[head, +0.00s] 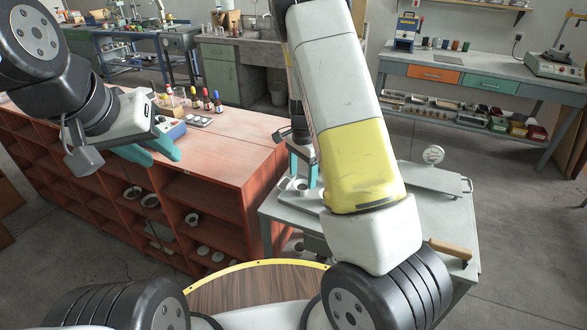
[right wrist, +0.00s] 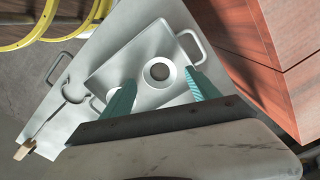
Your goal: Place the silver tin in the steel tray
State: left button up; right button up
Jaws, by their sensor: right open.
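The silver tin (right wrist: 159,72) is round with a dark centre. In the right wrist view it sits inside the steel tray (right wrist: 183,97), towards the tray's right part. In the head view the tin (head: 301,185) shows small beside my right arm, which hides much of the tray. My right gripper (right wrist: 160,80) is open, its teal fingers on either side of the tin with visible gaps; I cannot tell their exact height. Another pale round shape (right wrist: 112,93) is partly hidden behind one finger. My left gripper (head: 165,158) is open and empty at the red bench's front edge.
The tray rests on a grey metal table (head: 290,212) beside the red bench (head: 235,150). Several small bottles (head: 206,100) stand on the bench.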

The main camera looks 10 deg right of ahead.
aim_at(302, 187)
jog(key=s+a+r+n+t+y, duration=0.1)
jog(key=s+r+n+t+y, duration=0.15)
jog(key=s+r, duration=0.65)
jog(key=s+a+r+n+t+y, duration=0.1)
jog(key=s+r+n, duration=0.25)
jog(key=r, duration=1.05)
jog(key=s+r+n+t, duration=0.1)
jog(key=s+r+n, duration=0.2)
jog(key=s, duration=0.3)
jog(key=s+r+n+t+h, duration=0.1)
jog(key=s+r+n, duration=0.1)
jog(key=s, duration=0.4)
jog(key=shift+s+r+n+t, duration=0.15)
jog(key=shift+r+n+t, duration=0.25)
jog(key=shift+n, duration=0.5)
